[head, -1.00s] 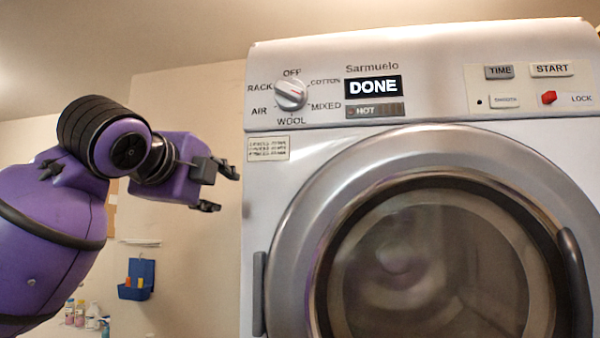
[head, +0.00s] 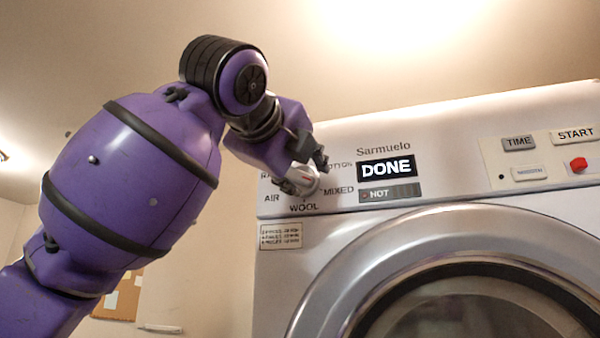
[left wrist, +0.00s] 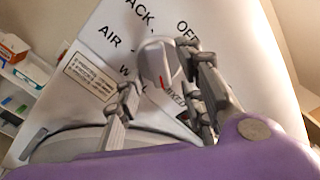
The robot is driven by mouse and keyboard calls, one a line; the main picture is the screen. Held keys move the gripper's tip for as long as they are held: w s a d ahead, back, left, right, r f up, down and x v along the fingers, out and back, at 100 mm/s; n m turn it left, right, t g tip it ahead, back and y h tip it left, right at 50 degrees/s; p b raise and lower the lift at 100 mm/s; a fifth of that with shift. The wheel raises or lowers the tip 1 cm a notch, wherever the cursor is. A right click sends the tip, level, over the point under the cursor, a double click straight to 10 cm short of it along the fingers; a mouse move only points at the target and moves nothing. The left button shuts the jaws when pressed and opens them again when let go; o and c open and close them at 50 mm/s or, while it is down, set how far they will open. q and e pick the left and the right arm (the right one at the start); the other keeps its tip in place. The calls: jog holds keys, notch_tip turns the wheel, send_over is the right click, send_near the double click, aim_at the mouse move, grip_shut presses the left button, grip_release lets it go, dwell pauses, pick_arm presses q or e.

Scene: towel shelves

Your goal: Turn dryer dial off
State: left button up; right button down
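The dryer dial (head: 304,179) is a silver knob with a red mark, at the upper left of the dryer's panel. In the left wrist view the dial (left wrist: 156,62) shows its red mark near its lower edge; I cannot tell the exact setting. The OFF label (left wrist: 187,34) shows there but is hidden behind my gripper in the head view. My left gripper (head: 305,174) is open at the dial, one finger on each side. In the left wrist view the gripper (left wrist: 163,96) has its right finger close to the knob; contact is unclear. My right gripper is out of view.
The display (head: 386,168) reads DONE. TIME (head: 519,143) and START (head: 575,135) buttons and a red lock switch (head: 578,165) sit at the panel's right. The round door (head: 400,250) is below. A shelf with boxes (left wrist: 14,47) stands at the left in the wrist view.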

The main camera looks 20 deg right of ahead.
pick_arm(q)
jog(key=shift+w, duration=0.3)
grip_shut()
